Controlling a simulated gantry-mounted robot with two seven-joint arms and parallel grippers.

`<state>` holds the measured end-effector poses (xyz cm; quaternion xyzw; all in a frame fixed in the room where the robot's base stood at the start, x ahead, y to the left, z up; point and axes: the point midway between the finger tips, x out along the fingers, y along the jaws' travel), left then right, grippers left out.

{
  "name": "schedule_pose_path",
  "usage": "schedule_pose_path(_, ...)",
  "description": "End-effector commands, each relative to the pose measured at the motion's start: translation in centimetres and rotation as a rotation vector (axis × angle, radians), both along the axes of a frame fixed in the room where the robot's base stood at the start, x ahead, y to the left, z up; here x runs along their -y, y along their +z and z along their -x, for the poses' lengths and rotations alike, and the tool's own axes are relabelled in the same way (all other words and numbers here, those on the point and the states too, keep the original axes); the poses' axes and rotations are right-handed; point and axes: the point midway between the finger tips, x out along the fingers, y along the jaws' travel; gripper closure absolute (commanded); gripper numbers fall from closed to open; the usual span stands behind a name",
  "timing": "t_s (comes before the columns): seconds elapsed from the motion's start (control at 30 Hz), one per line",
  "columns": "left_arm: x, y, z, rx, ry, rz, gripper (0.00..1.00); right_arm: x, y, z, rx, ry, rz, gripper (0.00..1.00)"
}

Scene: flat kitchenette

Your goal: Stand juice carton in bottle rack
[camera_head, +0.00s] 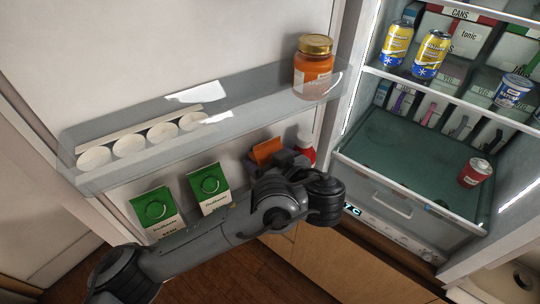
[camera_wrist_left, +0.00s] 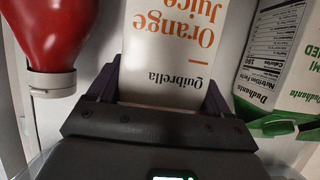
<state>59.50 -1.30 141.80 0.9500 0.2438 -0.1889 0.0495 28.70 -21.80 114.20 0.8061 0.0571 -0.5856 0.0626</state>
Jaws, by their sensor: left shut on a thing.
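The juice carton (camera_wrist_left: 165,45) is white with orange "Orange Juice" lettering in the left wrist view. In the head view only its orange top (camera_head: 266,150) shows, behind my gripper. My left gripper (camera_head: 283,163) is shut on the carton; its two fingers (camera_wrist_left: 160,98) sit on either side of it. The bottle rack is the lower shelf in the open fridge door, mostly hidden behind my left arm. The carton is between a red bottle and the green cartons at rack level. I cannot tell whether its base touches the rack floor. My right gripper is not in view.
A red bottle (camera_head: 305,148) is close beside the carton; it also shows in the left wrist view (camera_wrist_left: 55,35). Two green-and-white cartons (camera_head: 155,210) (camera_head: 209,189) stand to the left. Above, the clear door shelf (camera_head: 240,105) holds eggs and an orange jar (camera_head: 313,70).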

Motion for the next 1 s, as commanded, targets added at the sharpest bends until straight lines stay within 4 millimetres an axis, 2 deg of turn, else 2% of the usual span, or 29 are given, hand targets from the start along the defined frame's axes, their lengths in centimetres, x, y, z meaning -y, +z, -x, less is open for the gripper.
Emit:
schedule_pose_path(0.37, 0.0, -0.2, 0.0, 0.003, 0.000, 0.001, 1.00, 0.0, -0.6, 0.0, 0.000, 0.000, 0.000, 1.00)
schedule_pose_path(0.4, 0.0, -0.3, 0.0, 0.000, 0.000, -0.001, 0.15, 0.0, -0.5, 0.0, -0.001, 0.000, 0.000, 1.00)
schedule_pose_path(0.5, 0.0, -0.3, 0.0, 0.000, 0.000, -0.001, 0.00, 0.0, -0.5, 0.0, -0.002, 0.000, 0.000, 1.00)
schedule_pose_path(0.87, 0.0, 0.2, 0.0, -0.001, 0.001, -0.001, 0.00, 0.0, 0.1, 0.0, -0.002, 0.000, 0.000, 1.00)
schedule_pose_path(1.0, 1.0, 0.8, 0.6, 0.000, -0.012, 0.000, 0.00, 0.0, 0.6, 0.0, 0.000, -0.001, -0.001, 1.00)
